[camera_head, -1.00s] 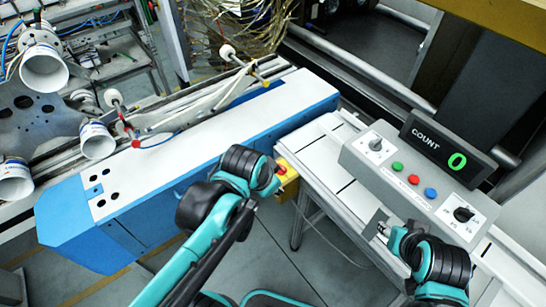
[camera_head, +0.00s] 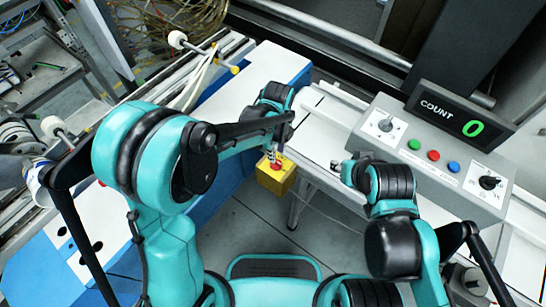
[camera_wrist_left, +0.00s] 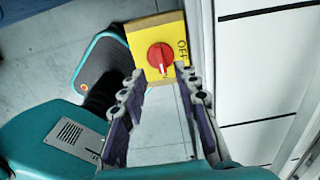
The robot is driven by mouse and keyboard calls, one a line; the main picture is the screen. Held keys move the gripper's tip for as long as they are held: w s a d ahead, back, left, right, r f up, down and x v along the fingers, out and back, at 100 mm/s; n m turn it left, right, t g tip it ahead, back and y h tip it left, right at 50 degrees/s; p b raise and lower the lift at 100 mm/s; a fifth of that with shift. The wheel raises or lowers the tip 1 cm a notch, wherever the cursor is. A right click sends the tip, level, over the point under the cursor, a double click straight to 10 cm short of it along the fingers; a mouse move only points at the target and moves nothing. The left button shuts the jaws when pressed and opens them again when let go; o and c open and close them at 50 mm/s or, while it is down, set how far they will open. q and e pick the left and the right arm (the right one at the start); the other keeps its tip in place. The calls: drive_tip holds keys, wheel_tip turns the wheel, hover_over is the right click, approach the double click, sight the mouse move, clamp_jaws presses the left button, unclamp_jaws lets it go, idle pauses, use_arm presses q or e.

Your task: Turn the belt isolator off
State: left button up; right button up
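The belt isolator is a yellow box (camera_head: 276,178) with a red rotary knob (camera_head: 276,166), at the blue machine's end beside the white conveyor. In the left wrist view the red knob (camera_wrist_left: 160,57) sits on a yellow plate (camera_wrist_left: 143,30) with "OFF" printed to its right. My left gripper (camera_head: 273,150) is just above the box and partly covers it. In the wrist view its fingers (camera_wrist_left: 160,75) are open, spread to either side of the knob's near side, with nothing held. My right gripper (camera_head: 342,168) is over the conveyor; its fingers are too small to judge.
A grey control panel (camera_head: 430,160) with dials and coloured buttons stands at the right, below a count display (camera_head: 447,117) reading 0. The blue machine (camera_head: 215,165) lies left of the box. The floor (camera_head: 250,230) in front of it is partly clear.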

sight(276, 163)
use_arm(q)
wheel_tip(276, 163, down, 5)
drive_tip(key=shift+w+f+b, duration=0.1)
drive_tip(key=shift+f+b, duration=0.05)
drive_tip(key=shift+b, duration=0.65)
clamp_jaws()
